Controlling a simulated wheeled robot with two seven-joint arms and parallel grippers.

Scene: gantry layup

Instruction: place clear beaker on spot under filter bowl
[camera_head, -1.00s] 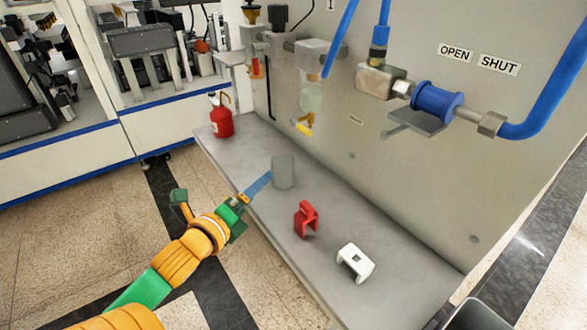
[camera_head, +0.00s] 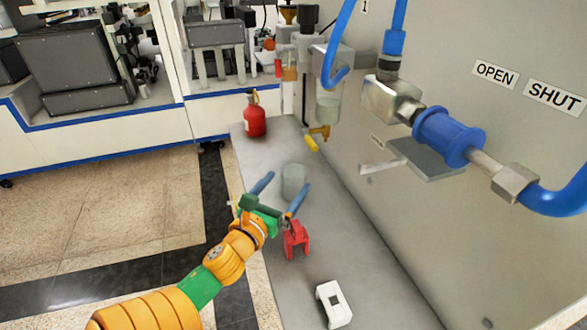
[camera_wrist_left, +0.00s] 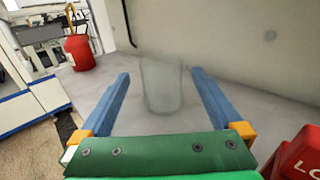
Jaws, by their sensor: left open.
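The clear beaker (camera_head: 294,180) stands upright on the grey shelf in the head view. In the left wrist view the beaker (camera_wrist_left: 162,88) is straight ahead, roughly centred between the finger tips. My left gripper (camera_head: 281,184) is open, its two blue fingers pointing at the beaker from the near side; I cannot tell whether they touch it. The filter bowl (camera_head: 328,106) hangs on the panel beyond, with a yellow-handled drain valve (camera_head: 317,135) under it. The spot below the bowl is not clearly marked in view. My right gripper is not in view.
A red lockout piece (camera_head: 296,240) stands close by the left gripper's right side. A white bracket (camera_head: 334,304) lies nearer on the shelf (camera_head: 380,290). A red bottle (camera_head: 254,118) stands at the far left end. The panel bounds the shelf on the right.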

